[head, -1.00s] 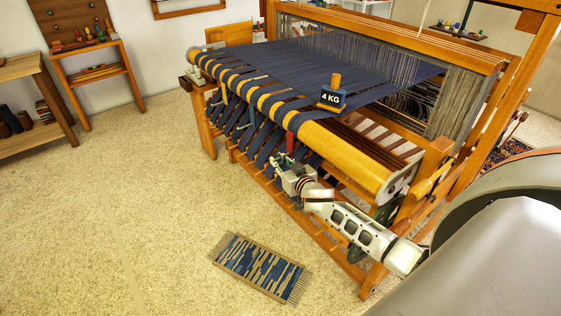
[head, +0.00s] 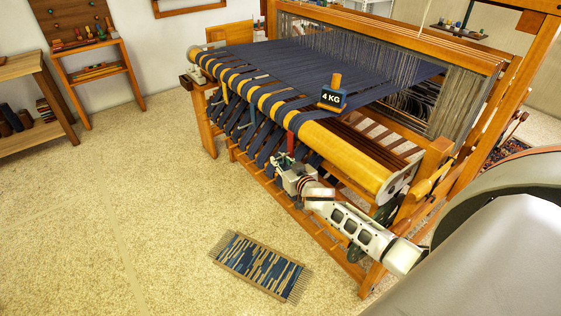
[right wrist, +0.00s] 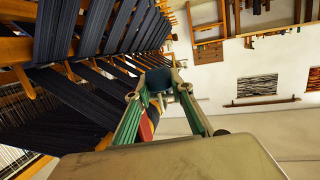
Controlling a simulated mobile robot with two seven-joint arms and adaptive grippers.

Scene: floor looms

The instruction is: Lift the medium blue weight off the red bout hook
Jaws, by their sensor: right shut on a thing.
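My right gripper (head: 279,164) is at the front of the loom, below the cloth beam. In the right wrist view its fingers (right wrist: 160,92) are shut on a dark blue weight (right wrist: 158,79). A red piece, which looks like the red bout hook (right wrist: 146,128), shows just behind the left finger; it also shows as a short red upright in the head view (head: 290,142). Whether the weight still touches the hook is hidden by the fingers. In the head view the held weight is hard to make out. My left gripper is not in view.
The yellow cloth beam (head: 345,152) and dark strips hang close around my right gripper. A small woven piece (head: 257,266) lies on the floor; open floor is at left.

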